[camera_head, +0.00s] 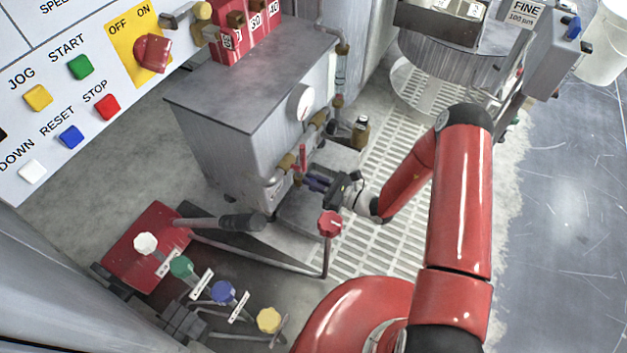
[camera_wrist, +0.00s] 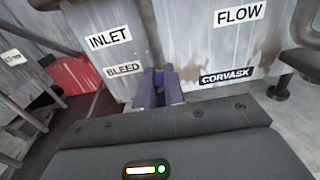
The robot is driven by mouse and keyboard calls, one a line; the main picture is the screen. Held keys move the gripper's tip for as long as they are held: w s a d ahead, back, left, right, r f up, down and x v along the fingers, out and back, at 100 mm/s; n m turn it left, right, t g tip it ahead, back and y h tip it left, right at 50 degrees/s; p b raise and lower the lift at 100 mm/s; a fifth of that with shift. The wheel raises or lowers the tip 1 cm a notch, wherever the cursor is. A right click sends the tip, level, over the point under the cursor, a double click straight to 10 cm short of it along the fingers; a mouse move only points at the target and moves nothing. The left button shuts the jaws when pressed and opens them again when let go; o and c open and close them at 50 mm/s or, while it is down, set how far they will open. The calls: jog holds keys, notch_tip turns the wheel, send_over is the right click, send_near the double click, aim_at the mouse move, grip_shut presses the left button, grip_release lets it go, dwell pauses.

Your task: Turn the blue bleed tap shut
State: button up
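My gripper (camera_head: 311,182) reaches low toward the side of the grey metal tank (camera_head: 225,135), near its brass fittings. Two dark blue-violet prongs, apparently its fingers, point at the tank with a narrow gap between them. They also show in the wrist view (camera_wrist: 160,78), just right of the BLEED label (camera_wrist: 123,69). No separate blue bleed tap can be made out there; anything between or behind the fingers is hidden. Whether they grip something cannot be told. A round blue knob (camera_head: 223,292) stands apart at lower left; its tag is unreadable.
White (camera_head: 145,242), green (camera_head: 181,267) and yellow (camera_head: 269,320) knobs share the blue knob's row. A red handwheel (camera_head: 330,223) stands below my gripper. A red lever (camera_head: 302,157) stands above the fingers. A brown bottle (camera_head: 361,131) is beyond. Slotted floor (camera_head: 385,165) lies right.

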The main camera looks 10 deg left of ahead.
jog(key=shift+m, duration=0.3)
grip_shut()
jog(key=shift+w+d+f+m+p, duration=0.1)
jog(key=shift+w+m+p, duration=0.15)
jog(key=shift+m, duration=0.9)
jog(key=shift+w+d+f+m+p, duration=0.15)
jog(key=shift+m+p, duration=0.15)
jog(key=shift+m, duration=0.8)
jog(key=shift+w+a+r+m+p, duration=0.1)
jog(key=shift+w+m+p, duration=0.15)
jog(key=shift+m, duration=0.9)
jog(key=shift+d+f, duration=0.1)
jog(key=o, duration=0.7)
grip_release()
jog(key=shift+c, duration=0.2)
jog(key=v, duration=0.7)
jog(key=shift+s+d+p, duration=0.2)
jog(key=shift+d+p, duration=0.15)
jog(key=shift+p, duration=0.05)
